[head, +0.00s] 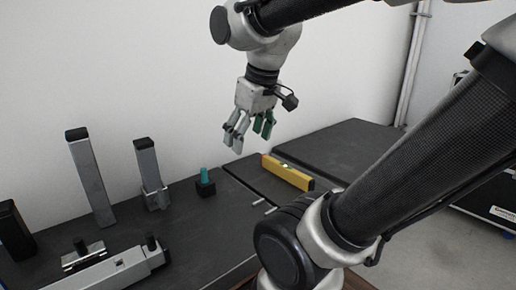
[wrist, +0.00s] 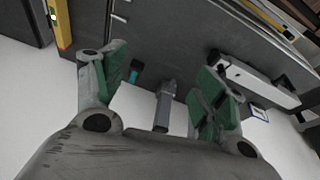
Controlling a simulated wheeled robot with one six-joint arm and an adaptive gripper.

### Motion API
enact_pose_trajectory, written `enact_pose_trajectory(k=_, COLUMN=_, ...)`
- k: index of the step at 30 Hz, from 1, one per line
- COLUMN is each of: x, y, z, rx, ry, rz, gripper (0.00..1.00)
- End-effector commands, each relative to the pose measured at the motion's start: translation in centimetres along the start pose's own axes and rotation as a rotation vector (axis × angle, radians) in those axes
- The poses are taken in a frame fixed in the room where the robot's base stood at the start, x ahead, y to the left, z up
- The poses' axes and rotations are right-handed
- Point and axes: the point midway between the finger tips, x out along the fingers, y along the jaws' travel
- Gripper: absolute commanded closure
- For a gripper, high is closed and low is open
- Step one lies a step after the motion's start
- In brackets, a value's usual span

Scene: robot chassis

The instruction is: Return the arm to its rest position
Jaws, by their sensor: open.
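My gripper (head: 248,130) hangs from the raised arm above the dark bench top, with its fingers pointing down. Its fingers are apart with nothing between them. In the wrist view my gripper (wrist: 160,85) shows its green finger pads spread wide. Below and left of it in the head view, a teal peg (head: 205,177) stands upright in a small black block (head: 205,189). A yellow spirit level (head: 288,172) lies on the bench to the right of the gripper.
A tall grey post (head: 92,180) and a shorter grey post (head: 148,170) stand at the left of the bench (head: 195,235). A long grey bar (head: 110,268) lies at the front left. The white wall (head: 150,60) is close behind. The bench's far right part (head: 340,142) is clear.

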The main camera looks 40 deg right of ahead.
Motion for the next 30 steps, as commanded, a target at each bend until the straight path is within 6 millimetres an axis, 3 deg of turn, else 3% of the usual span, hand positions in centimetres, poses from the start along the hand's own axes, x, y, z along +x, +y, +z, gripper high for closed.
enact_pose_trajectory(k=3, x=0.8, y=-0.2, z=2.8, rx=0.097, ry=0.033, rz=-0.008, gripper=0.28)
enact_pose_trajectory(k=6, x=1.2, y=-0.3, z=3.7, rx=0.134, ry=0.045, rz=-0.011, gripper=0.28)
enact_pose_trajectory(k=30, x=1.2, y=-0.3, z=3.8, rx=0.138, ry=0.045, rz=-0.011, gripper=0.28)
